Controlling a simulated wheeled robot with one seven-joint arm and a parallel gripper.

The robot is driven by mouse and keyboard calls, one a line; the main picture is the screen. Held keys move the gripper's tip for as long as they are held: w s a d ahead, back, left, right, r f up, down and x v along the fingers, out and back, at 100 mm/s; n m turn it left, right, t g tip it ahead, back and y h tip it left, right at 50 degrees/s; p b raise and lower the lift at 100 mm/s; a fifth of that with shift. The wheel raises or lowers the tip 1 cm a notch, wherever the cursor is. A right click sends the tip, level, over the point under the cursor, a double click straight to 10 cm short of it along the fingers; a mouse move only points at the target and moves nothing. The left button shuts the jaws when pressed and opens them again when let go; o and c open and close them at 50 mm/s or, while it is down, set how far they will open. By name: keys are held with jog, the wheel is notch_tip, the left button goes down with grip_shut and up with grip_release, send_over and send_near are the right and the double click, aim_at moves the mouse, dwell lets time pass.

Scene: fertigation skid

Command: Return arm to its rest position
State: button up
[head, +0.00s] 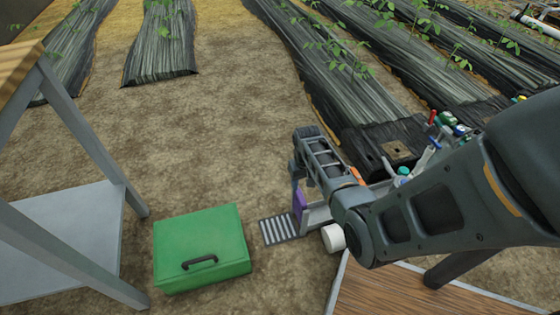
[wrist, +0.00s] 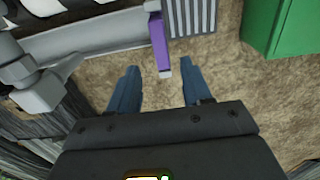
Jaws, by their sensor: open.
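My arm reaches in from the right in the head view, bent at the elbow, with its outer part over the grey skid. In the wrist view my gripper (wrist: 160,72) has its two blue fingers spread apart with nothing held between them. Beyond the fingertips is a narrow purple part (wrist: 158,42) on the end of a grey rail; it also shows in the head view (head: 299,203). Whether a finger touches it cannot be told. In the head view the fingers cannot be made out clearly.
A green case (head: 203,247) with a black handle and a slatted grate (head: 279,229) lie on the soil. A grey-framed table (head: 62,225) stands left, a wooden top (head: 400,290) lower right. Coloured valve handles (head: 432,118) crowd behind my arm. Open soil lies centre-left.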

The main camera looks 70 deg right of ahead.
jog(key=s+a+f+n+t+h, duration=0.1)
jog(key=a+f+n+t+h, duration=0.2)
jog(key=a, duration=1.3)
jog(key=s+a+r+n+t, duration=0.3)
jog(key=s+a+r+t, duration=0.35)
jog(key=a+r, duration=0.65)
jog(key=s+a+r+n+t+y, duration=0.1)
jog(key=s+a+r+t, duration=0.15)
jog(key=r, duration=0.65)
jog(key=s+a+r+n+t+y, duration=0.1)
jog(key=s+a+r+n, duration=0.15)
jog(key=r, duration=0.55)
jog(key=s+a+r+n+t+y, duration=0.1)
jog(key=s+a+r+t, duration=0.15)
jog(key=r, duration=0.65)
notch_tip(320, 180, up, 24)
jog(key=p, duration=2.3)
jog(key=shift+s+d+f+g, duration=0.2)
jog(key=shift+s+d+g, duration=0.15)
jog(key=shift+s, duration=0.1)
jog(key=shift+m, duration=0.25)
